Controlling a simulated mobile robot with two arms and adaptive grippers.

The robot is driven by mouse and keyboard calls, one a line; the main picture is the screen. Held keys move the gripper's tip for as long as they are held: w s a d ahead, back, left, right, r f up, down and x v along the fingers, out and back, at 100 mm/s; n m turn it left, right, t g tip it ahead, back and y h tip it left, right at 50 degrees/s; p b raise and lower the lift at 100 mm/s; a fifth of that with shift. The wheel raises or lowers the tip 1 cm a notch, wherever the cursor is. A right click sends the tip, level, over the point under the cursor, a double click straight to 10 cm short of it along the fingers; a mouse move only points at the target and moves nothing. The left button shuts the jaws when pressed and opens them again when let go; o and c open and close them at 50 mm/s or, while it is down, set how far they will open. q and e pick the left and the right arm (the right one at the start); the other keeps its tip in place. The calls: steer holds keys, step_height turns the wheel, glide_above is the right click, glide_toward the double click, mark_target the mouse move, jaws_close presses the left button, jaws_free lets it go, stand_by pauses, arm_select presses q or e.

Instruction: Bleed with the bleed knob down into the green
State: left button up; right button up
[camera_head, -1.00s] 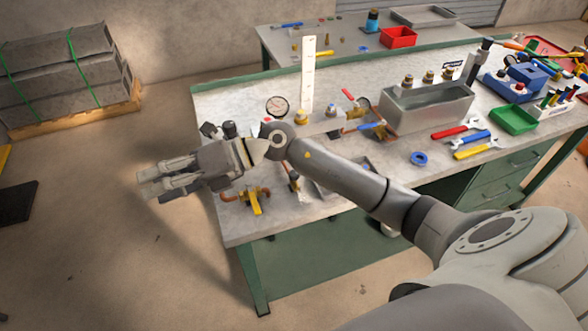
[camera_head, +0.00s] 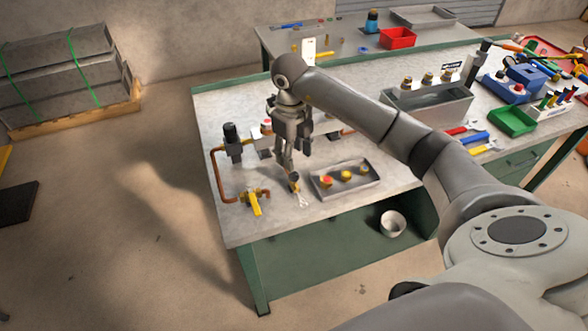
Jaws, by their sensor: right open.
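My right gripper (camera_head: 289,170) hangs fingers-down over the front left of the bench and is open. Its tips are right by a small brass fitting with a pale end (camera_head: 297,188); I cannot tell whether they touch it, or whether this is the bleed knob. A copper pipe (camera_head: 217,172) runs at the left, with a yellow-handled valve (camera_head: 255,203) at its front end and a black upright unit (camera_head: 233,142) behind. The gauge with the green band is hidden behind my right arm. My left gripper is out of view.
A shallow grey tray (camera_head: 372,187) with several brass fittings lies just right of the gripper. A metal tank (camera_head: 440,108), a green bin (camera_head: 513,121) and wrenches (camera_head: 476,138) are farther right.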

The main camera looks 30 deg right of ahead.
mark_target(294, 175)
step_height(294, 175, down, 8)
steer(key=shift+d+r+p, duration=0.15)
steer(key=shift+p, duration=0.65)
steer(key=shift+c, duration=0.4)
steer(key=c, duration=1)
